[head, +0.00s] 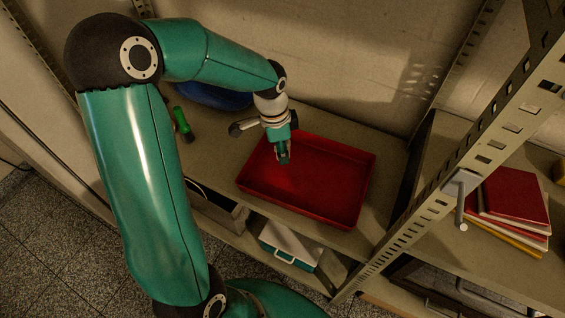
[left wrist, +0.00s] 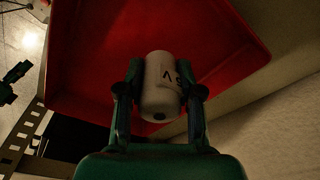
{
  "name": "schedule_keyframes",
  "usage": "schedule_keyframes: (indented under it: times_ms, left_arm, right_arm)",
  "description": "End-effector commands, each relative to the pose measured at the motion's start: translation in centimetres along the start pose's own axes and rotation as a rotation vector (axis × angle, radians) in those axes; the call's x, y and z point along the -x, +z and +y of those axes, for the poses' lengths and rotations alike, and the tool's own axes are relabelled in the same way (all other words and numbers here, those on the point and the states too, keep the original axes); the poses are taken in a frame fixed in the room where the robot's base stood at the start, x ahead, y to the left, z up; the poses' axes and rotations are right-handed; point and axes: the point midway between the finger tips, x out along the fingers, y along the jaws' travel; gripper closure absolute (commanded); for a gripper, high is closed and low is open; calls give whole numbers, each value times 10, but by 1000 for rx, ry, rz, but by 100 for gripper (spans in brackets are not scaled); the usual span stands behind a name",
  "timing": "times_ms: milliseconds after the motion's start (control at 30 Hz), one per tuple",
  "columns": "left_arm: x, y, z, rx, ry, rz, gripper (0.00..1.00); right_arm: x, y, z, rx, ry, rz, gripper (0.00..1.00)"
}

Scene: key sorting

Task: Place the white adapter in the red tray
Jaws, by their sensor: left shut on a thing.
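My left gripper (head: 284,158) is over the left part of the red tray (head: 345,215) on the shelf. In the left wrist view my left gripper (left wrist: 160,92) is shut on the white adapter (left wrist: 160,98), which has dark lettering on it. The red tray (left wrist: 85,50) lies beyond the adapter in that view. The adapter is hidden or too small to make out in the head view. The visible floor of the tray is bare. My right gripper is not in view.
A green-handled item (head: 182,122) and a blue object (head: 212,96) lie on the shelf left of the tray. A metal upright (head: 430,200) stands right of the tray. Red books (head: 515,195) lie on the right shelf. A case (head: 290,248) sits on the lower shelf.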

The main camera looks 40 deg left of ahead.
Motion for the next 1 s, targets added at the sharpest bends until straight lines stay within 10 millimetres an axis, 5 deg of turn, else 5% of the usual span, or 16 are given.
schedule_keyframes:
  times_ms: [433, 833, 867, 1000]
  left_arm:
    - [-48, 6, 0, 0, 2, -1, 100]
    - [-53, 6, 0, -1, -1, 1, 100]
    - [-54, 6, 0, -1, -1, 1, 63]
    - [-52, 6, 0, -1, 0, 1, 39]
  right_arm:
    - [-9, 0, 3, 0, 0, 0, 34]
    - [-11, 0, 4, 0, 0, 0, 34]
    - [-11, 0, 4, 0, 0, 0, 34]
    - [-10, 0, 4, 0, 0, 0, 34]
